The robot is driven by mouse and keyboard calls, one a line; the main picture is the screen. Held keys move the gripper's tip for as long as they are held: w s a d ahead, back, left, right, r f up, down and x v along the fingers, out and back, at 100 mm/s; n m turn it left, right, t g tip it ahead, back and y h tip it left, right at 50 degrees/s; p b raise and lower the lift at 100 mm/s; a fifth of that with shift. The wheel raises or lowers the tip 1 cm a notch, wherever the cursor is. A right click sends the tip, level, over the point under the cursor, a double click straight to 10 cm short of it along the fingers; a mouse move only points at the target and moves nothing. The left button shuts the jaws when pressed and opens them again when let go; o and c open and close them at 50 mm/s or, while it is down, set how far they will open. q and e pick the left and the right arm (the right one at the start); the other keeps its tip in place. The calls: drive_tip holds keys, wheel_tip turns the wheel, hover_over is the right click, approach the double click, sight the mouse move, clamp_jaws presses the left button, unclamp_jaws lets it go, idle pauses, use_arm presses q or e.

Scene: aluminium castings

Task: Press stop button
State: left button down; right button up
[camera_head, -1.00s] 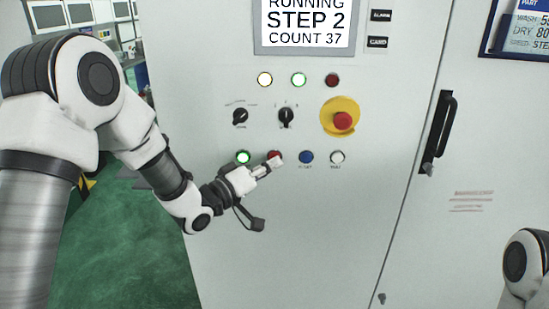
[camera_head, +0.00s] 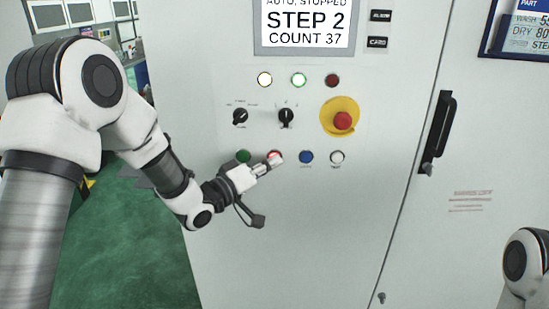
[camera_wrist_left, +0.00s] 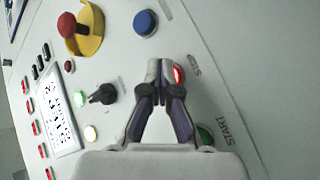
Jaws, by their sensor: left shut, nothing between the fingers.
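The red stop button (camera_head: 273,154) is in the lower row of the grey-white cabinet's panel and glows red. It is partly hidden by my left gripper (camera_head: 277,159), whose closed fingertips are at it. In the left wrist view the lit stop button (camera_wrist_left: 178,75) shows just beside the shut fingertips (camera_wrist_left: 159,72), by a STOP label. I cannot tell whether the fingertips still touch it. The screen (camera_head: 305,24) reads "AUTO, STOPPED", "STEP 2", "COUNT 37". My right gripper is not in view.
The green start button (camera_head: 243,157) is unlit left of the stop button. Blue (camera_head: 306,157) and white (camera_head: 337,157) buttons are to the right. A red emergency mushroom (camera_head: 343,121) on a yellow base and two black knobs sit above. A door handle (camera_head: 438,131) sticks out at right.

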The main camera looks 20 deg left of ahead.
use_arm(q)
drive_tip(key=shift+s+d, duration=0.2)
drive_tip(key=shift+s, duration=0.6)
drive_tip(key=shift+s, duration=0.1)
drive_tip(key=shift+s+d+b, duration=0.15)
drive_tip(key=shift+s+d, duration=0.1)
drive_tip(key=shift+s, duration=0.5)
drive_tip(key=shift+s+d+b, duration=0.1)
drive_tip(key=shift+s+d, duration=0.1)
drive_tip(key=shift+s, duration=0.6)
drive_tip(key=shift+s+d+b, duration=0.15)
drive_tip(key=shift+s+d, duration=0.1)
drive_tip(key=shift+s, duration=0.5)
